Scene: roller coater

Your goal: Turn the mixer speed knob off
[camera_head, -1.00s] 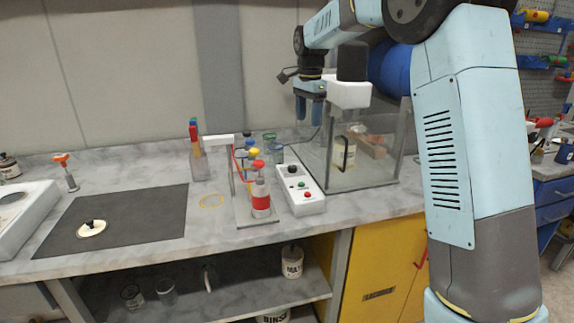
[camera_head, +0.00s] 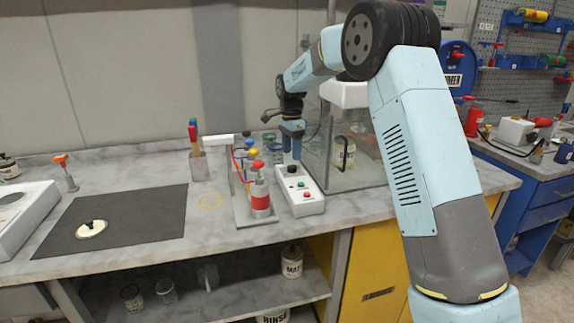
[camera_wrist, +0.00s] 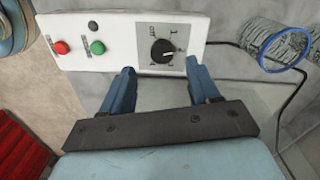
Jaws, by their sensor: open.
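The mixer speed knob (camera_wrist: 162,50) is a round black dial with a pale pointer line and printed marks around it. It sits on a white control box (camera_wrist: 118,44), which also carries a green button (camera_wrist: 97,47) and a red button (camera_wrist: 62,47). In the head view the box (camera_head: 308,206) stands on the bench, with the dark knob (camera_head: 292,169) at its far end. My gripper (camera_head: 291,155) is open and points down just above the knob. In the wrist view my gripper (camera_wrist: 160,78) has its fingers spread on either side of the knob, apart from it.
A glass enclosure (camera_head: 346,181) stands right of the box. A stand with a red-banded bottle (camera_head: 260,199) is close on its left. A blue-rimmed glass jar (camera_wrist: 283,47) and a black cable (camera_wrist: 296,95) lie near the box. A dark mat (camera_head: 120,225) covers bench to the left.

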